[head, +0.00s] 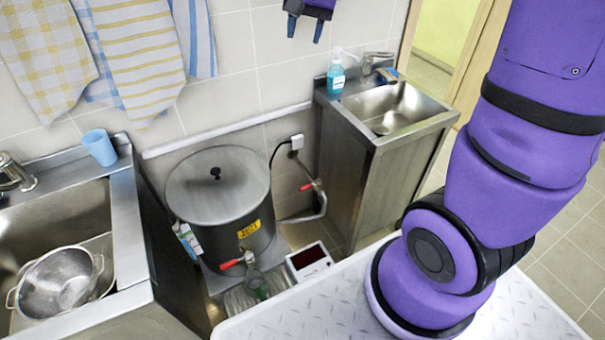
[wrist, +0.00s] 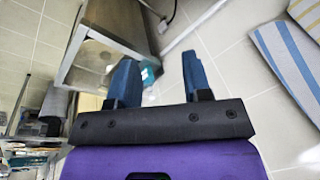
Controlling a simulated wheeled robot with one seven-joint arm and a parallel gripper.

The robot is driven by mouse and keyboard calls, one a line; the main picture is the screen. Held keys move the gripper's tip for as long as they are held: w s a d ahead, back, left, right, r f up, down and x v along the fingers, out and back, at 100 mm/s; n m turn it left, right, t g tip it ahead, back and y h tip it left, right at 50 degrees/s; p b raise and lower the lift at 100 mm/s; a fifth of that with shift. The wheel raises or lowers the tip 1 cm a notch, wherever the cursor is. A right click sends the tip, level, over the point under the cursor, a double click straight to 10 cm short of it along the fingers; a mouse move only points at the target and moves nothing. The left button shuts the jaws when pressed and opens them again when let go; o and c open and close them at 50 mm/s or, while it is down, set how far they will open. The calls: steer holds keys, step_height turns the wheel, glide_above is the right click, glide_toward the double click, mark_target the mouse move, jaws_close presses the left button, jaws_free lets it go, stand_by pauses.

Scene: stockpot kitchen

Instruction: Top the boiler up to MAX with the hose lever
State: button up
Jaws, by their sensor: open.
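The boiler (head: 215,205) is a steel pot with a closed lid and a black knob, standing low between two counters in the head view. A red-handled tap (head: 235,262) is on its front, below a yellow label. A red lever (head: 308,187) sits on a grey hose or pipe (head: 322,204) by the wall, right of the boiler. No water level or MAX mark is readable. My gripper (head: 304,28) is open and empty, high against the wall at the top of the head view. Its blue fingers also show in the wrist view (wrist: 161,78), apart from the lever.
A sink (head: 393,108) with a blue soap bottle (head: 335,77) is at right. A colander (head: 60,283) lies in the left sink. Towels (head: 135,50) hang at upper left.

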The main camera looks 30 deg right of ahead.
steer(key=w+d+f+m+g, duration=0.1)
steer(key=w+f+m, duration=0.1)
steer(key=w+f, duration=0.45)
steer(key=w+d+f+m+g, duration=0.15)
steer(key=w+f, duration=0.25)
steer(key=f, duration=0.6)
steer(key=w+d+f+m, duration=0.1)
steer(key=w+f+m, duration=0.2)
steer(key=w+f, duration=0.4)
steer(key=m+g, duration=0.2)
steer(key=m, duration=0.3)
glide_toward(310, 186)
steer(key=w+a+r, duration=0.1)
steer(key=a+r, duration=0.1)
steer(key=a, duration=0.2)
steer(key=shift+n+h, duration=0.25)
steer(key=shift+h, duration=0.15)
steer(key=f, duration=0.3)
steer(key=s+f, duration=0.1)
steer(key=f, duration=0.6)
steer(key=shift+s+d+f, duration=0.15)
steer(key=shift+s+f, duration=0.2)
steer(key=shift+s, duration=0.05)
jaws_close()
